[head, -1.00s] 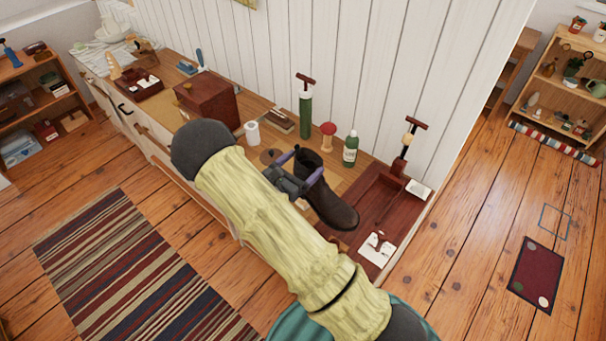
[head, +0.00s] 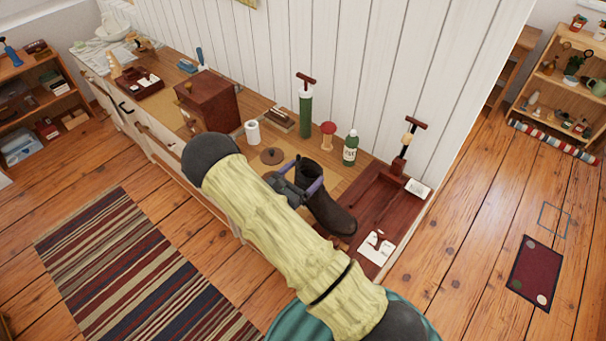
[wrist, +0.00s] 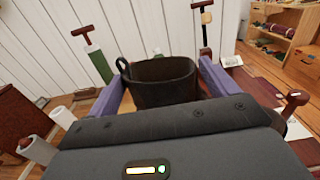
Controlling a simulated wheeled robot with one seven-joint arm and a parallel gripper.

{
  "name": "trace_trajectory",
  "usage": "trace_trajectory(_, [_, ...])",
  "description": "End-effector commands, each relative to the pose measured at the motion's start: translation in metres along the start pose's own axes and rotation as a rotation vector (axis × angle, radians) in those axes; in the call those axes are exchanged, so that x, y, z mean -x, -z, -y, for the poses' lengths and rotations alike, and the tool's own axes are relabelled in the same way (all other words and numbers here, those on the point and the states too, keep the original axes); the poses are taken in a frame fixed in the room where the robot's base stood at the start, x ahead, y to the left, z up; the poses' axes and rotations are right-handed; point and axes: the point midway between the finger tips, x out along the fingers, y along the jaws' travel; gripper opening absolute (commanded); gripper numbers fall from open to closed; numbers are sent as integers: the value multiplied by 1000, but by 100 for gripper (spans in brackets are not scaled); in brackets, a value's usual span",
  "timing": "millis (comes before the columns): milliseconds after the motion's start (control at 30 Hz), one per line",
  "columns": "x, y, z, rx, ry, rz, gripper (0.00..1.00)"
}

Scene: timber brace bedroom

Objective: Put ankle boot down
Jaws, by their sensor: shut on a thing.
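The dark brown ankle boot (head: 333,212) is upright at the right part of the long counter, its toe pointing to the lower right. My gripper (head: 303,180) is shut on the boot's shaft. In the wrist view the boot's open top (wrist: 163,78) and its pull loop show between the two purple fingers of my gripper (wrist: 160,90). The boot's toe is at the edge of a reddish-brown wooden tray (head: 378,195). The sole is partly hidden, so I cannot tell whether it touches the surface.
Behind the boot stand a green bottle (head: 350,149), a red-topped wooden spool (head: 327,135) and a green pump (head: 305,112). A white roll (head: 252,132) and a brown disc (head: 271,156) are to the left. White cards (head: 376,248) lie on the tray.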

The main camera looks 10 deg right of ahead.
Motion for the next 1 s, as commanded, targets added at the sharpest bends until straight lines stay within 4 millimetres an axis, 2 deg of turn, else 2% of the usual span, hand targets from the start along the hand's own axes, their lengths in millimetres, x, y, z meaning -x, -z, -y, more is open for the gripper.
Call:
trace_trajectory(467, [0, 8, 0, 0, 0, 3, 24])
trace_trajectory(500, [0, 9, 0, 0, 0, 0, 92])
trace_trajectory(533, [0, 9, 0, 0, 0, 0, 98])
trace_trajectory(567, [0, 9, 0, 0, 0, 0, 100])
trace_trajectory(833, [0, 8, 0, 0, 0, 0, 100])
trace_trajectory(1000, [0, -1, 0, 0, 1, 0, 100])
